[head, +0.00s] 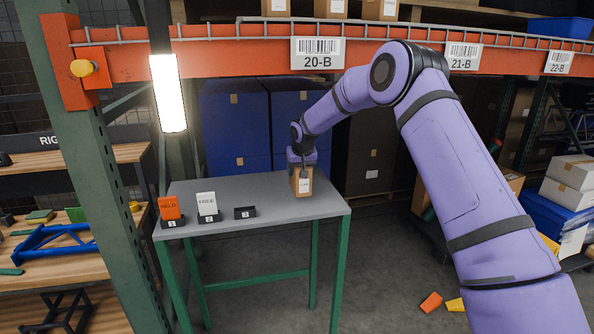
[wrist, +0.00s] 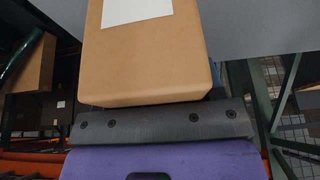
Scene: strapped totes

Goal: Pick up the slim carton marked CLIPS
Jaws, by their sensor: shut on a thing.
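A slim brown carton with a white label (head: 303,184) is at the right part of the grey table (head: 262,201) in the head view. The label's print is too small to read. My gripper (head: 302,166) is above the carton, shut on its top part. The carton looks upright, and I cannot tell whether its base touches the table top. In the wrist view the carton (wrist: 150,60) fills the upper middle, with part of its white label at the top. The fingertips are hidden there.
On the table's left stand an orange card (head: 169,207), a white card (head: 206,204) and an empty dark holder (head: 245,212), numbered 1 to 3. An orange rack beam (head: 240,52) crosses above. Blue totes (head: 235,115) stand behind. Orange and yellow blocks lie on the floor at right.

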